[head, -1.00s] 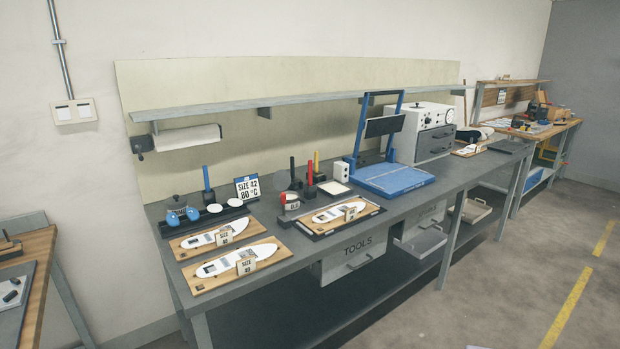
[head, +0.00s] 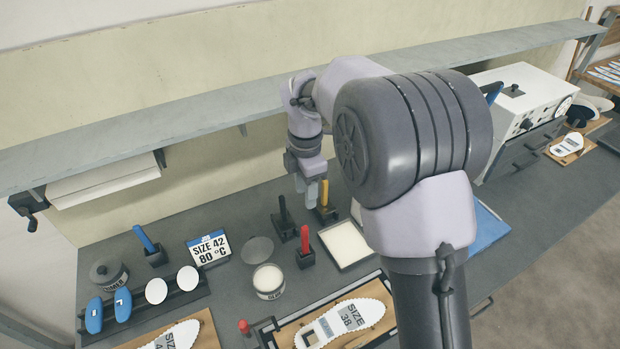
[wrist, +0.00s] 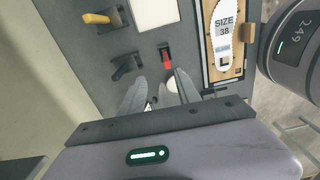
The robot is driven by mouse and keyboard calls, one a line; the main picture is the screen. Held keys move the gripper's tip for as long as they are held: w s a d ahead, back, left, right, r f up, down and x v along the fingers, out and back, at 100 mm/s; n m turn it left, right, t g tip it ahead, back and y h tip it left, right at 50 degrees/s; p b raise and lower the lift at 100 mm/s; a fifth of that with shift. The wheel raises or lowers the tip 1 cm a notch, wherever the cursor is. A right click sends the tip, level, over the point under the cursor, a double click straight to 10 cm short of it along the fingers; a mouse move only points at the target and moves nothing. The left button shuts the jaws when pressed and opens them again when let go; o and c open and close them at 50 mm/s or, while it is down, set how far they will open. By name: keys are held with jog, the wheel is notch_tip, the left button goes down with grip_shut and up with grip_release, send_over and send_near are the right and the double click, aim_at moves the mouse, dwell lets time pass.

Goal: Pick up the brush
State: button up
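Several upright handled tools stand in dark holders on the grey bench. They are blue (head: 144,240), black (head: 284,212), red (head: 305,240) and yellow (head: 325,196). No bristles show, so I cannot tell which is the brush. My gripper (head: 307,190) points down above the bench, near the black and yellow handles in the head view. In the wrist view my gripper (wrist: 161,88) has its two fingers apart with nothing held. That view also shows the yellow handle (wrist: 96,18), the black handle (wrist: 123,70) and the red handle (wrist: 166,61).
A shelf (head: 230,100) runs along the wall behind the bench. A white-topped jar (head: 268,280), a size sign (head: 208,248) and a pale square pad (head: 345,243) stand near the handles. A size 38 insole (head: 345,325) lies at the front. My arm hides part of the bench.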

aim_at(304, 226)
jog(key=f+b, duration=0.1)
jog(key=f, duration=0.2)
jog(key=s+f+b, duration=0.1)
jog(key=f, duration=0.3)
jog(key=f+b, duration=0.1)
jog(key=f, duration=0.3)
jog(key=shift+s+a+f+b, duration=0.2)
jog(key=shift+s+a+b, duration=0.05)
jog(key=shift+a+b, duration=0.1)
jog(key=f+b, duration=0.1)
jog(key=f, duration=0.4)
jog(key=shift+s+f+b, duration=0.2)
jog(key=shift+f+b, duration=0.15)
jog(key=shift+b, duration=0.05)
grip_shut()
